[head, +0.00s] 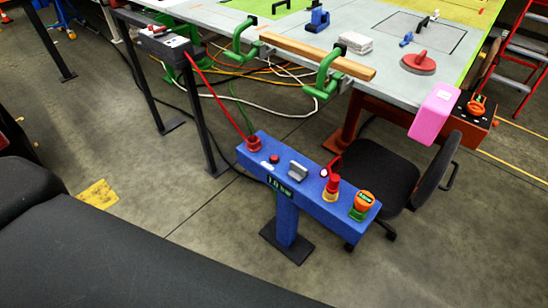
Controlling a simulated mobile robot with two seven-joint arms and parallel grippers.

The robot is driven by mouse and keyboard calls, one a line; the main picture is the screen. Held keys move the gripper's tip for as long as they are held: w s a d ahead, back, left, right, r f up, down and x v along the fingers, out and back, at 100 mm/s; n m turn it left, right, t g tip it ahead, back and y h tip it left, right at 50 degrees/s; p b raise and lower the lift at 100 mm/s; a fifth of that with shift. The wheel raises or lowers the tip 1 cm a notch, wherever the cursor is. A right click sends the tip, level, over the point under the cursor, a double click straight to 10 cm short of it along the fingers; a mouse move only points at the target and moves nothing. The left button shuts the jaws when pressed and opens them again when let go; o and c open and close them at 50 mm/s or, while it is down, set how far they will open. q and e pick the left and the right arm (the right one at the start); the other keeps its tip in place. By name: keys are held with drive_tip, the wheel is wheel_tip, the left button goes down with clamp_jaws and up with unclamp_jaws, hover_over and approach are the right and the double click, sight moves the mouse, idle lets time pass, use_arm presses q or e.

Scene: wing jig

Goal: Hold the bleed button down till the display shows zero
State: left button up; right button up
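A blue control box (311,190) stands on a post with a dark base plate. A small dark display (280,187) with green characters is on its front face. It seems to read 1.0 bar, but it is small. On top are a red hose fitting (254,144), a small red button (274,159), a grey block-shaped part (298,169), a red part on a yellow base (331,189) and an orange-topped knob (364,201) on a green base. I cannot tell from labels which one is the bleed button. Neither of my grippers is in view.
A black chair (383,165) stands right behind the box. A grey worktable (235,18) with green clamps (325,76) is beyond. A red hose (215,95) runs from the box to a grey unit (165,42). Open floor (180,225) lies left of the box.

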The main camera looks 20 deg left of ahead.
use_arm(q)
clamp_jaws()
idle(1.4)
